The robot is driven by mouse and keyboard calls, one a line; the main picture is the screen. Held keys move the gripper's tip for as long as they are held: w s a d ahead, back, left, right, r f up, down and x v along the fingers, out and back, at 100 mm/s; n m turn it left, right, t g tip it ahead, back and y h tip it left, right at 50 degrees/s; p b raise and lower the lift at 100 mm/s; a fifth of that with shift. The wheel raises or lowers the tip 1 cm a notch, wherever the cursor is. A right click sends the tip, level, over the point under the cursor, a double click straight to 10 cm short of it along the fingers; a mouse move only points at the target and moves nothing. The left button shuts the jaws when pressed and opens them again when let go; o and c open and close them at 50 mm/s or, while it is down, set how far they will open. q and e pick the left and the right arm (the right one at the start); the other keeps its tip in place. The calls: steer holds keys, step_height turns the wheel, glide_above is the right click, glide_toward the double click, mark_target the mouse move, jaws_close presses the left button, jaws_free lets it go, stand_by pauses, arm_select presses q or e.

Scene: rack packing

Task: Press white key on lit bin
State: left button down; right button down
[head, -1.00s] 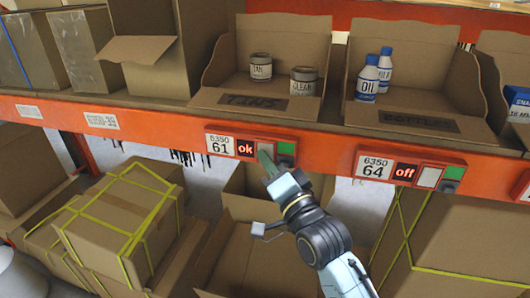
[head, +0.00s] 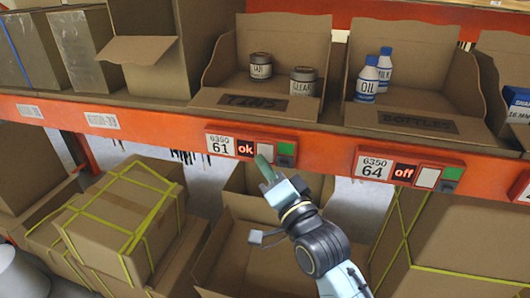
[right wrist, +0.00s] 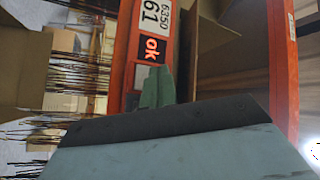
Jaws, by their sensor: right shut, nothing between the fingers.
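The panel for bin 61 (head: 219,145) is on the orange shelf beam, below the bin marked TINS. Its red display (head: 245,148) reads "ok". To the right of it are a white key (head: 265,149) and a green square (head: 286,148). My right gripper (head: 263,161) is shut and empty, its green fingertips just below the white key in the head view. The right wrist view shows the same "ok" display (right wrist: 151,48) and the green fingertips (right wrist: 157,88) partly over the key area; I cannot tell whether they touch. My left gripper is not in view.
A second panel, for bin 64 (head: 374,167), reads "off" and has its own white key (head: 427,177). Above are the tins bin (head: 222,98) and the bottles bin (head: 400,122). A strapped carton (head: 120,215) and open boxes fill the lower level.

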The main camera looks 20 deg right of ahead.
steer(key=shift+s+a+p, duration=0.35)
steer(key=shift+s+a, duration=0.35)
steer(key=shift+s, duration=0.35)
steer(key=shift+s+a+p, duration=0.35)
steer(key=shift+s+a, duration=0.35)
steer(key=shift+s, duration=0.35)
steer(key=s+f+n+g+b, duration=0.3)
steer(key=f+g, duration=0.2)
steer(key=f, duration=1.7)
steer(key=s+f+n+g+b, duration=0.3)
steer(key=f+g, duration=0.1)
steer(key=f, duration=1.8)
steer(key=s+d+f+n+g+h+b, duration=0.1)
steer(key=s+d+f+n+g+b, duration=0.1)
steer(key=s+f, duration=0.8)
steer(key=s+d+f+n+g+h+b, duration=0.1)
steer(key=s+d+f+g, duration=0.3)
steer(key=s+f, duration=0.6)
steer(key=s+d+f+n+g+h+b, duration=0.1)
steer(key=s+d+f+n+g+b, duration=0.2)
steer(key=s+d+f, duration=0.3)
steer(key=s+f+g, duration=0.1)
steer(key=s+f, duration=0.3)
steer(key=s, duration=0.4)
steer(key=shift+s+f+h, duration=0.3)
steer(key=shift+s, duration=0.05)
